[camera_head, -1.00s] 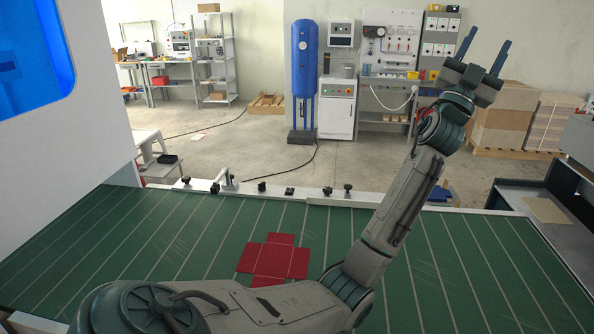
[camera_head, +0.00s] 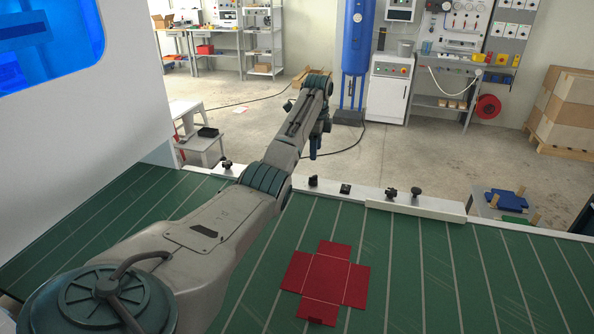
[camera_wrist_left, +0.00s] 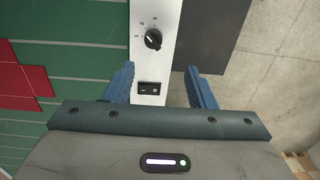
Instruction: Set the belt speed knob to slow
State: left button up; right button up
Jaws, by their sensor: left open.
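A black rotary knob (camera_wrist_left: 153,39) sits on a white rail, with small marks on the rail beside it; its setting is too small to read surely. A black rocker switch (camera_wrist_left: 150,88) is just below it in the left wrist view. In the head view the knob (camera_head: 313,181) stands on the rail left of the switch (camera_head: 345,188). My left gripper (camera_head: 314,155) points down above the rail. In the left wrist view its blue fingers (camera_wrist_left: 161,76) are open and empty, either side of the rail, apart from the knob. My right gripper is out of view.
A green belt (camera_head: 440,270) carries a flat red box blank (camera_head: 328,280). More black knobs (camera_head: 391,193) stand along the white rail (camera_head: 440,208). A white machine wall (camera_head: 80,120) rises at left.

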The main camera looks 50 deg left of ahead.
aim_at(313, 180)
pick_arm(q)
jog(key=shift+s+f+g, duration=0.3)
jog(key=shift+s+f, duration=0.1)
jog(key=shift+f, duration=0.15)
notch_tip(313, 180, down, 8)
jog(key=p, duration=0.2)
jog(key=shift+f+p, duration=0.2)
jog(key=shift+p, duration=0.15)
jog(key=shift+f, duration=0.6)
jog(key=c, duration=1)
jog(key=shift+o, duration=0.2)
